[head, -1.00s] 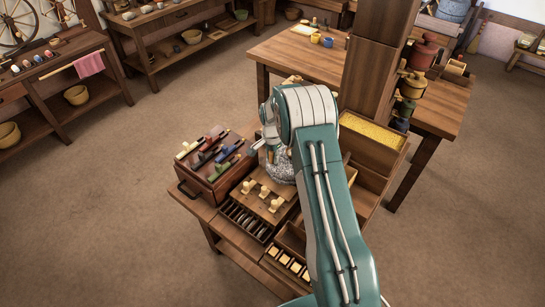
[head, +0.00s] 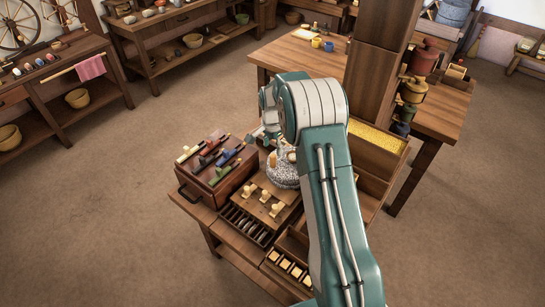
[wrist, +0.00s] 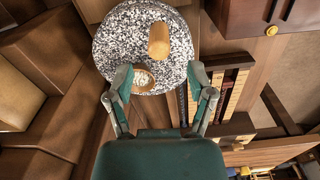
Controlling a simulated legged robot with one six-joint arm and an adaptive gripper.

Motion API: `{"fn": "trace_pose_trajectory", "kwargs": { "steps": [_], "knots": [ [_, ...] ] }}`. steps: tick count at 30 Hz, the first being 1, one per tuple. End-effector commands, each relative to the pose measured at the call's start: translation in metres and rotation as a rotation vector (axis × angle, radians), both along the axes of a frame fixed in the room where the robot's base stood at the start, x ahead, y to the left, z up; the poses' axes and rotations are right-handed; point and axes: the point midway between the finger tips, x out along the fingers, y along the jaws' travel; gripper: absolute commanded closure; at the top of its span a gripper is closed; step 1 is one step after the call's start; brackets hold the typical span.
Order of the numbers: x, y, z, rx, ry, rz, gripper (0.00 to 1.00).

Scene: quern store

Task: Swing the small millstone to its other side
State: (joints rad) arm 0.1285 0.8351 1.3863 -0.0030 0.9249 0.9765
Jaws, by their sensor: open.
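The small millstone (wrist: 125,45) is a round, speckled black-and-white stone in the wrist view. An upright wooden handle (wrist: 159,40) stands on it, and a pale, grainy round patch (wrist: 143,82) shows near its edge. In the head view the millstone (head: 284,177) sits on the low bench, partly behind my arm, with the handle (head: 272,159) at its far left. My gripper (wrist: 160,82) is open, its two fingers apart at the stone's near edge. The handle lies beyond the fingertips, with nothing held between them. In the head view my arm hides most of the gripper.
A wooden box with coloured-handled tools (head: 213,160) stands left of the stone. A board with pale wooden pegs (head: 267,203) lies in front. A yellow grain tray (head: 377,136) and a tall wooden post (head: 377,60) are to the right.

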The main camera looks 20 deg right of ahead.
Motion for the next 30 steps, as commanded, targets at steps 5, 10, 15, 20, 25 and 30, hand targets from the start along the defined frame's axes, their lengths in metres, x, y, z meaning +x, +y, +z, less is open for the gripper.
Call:
{"fn": "trace_pose_trajectory", "kwargs": {
  "steps": [5,10,15,20,25,30],
  "knots": [
    [0.001,0.001,0.031,0.0,-0.001,0.0,0.31],
    [0.001,0.001,0.043,0.0,0.001,0.0,0.31],
    [0.001,0.001,0.045,0.0,0.001,0.0,0.31],
    [0.001,0.001,0.044,0.0,0.001,0.0,0.31],
    [0.0,0.001,0.046,0.0,0.0,0.003,0.31],
    [-0.009,0.006,0.072,-0.003,-0.026,0.051,0.31]
  ]
}}
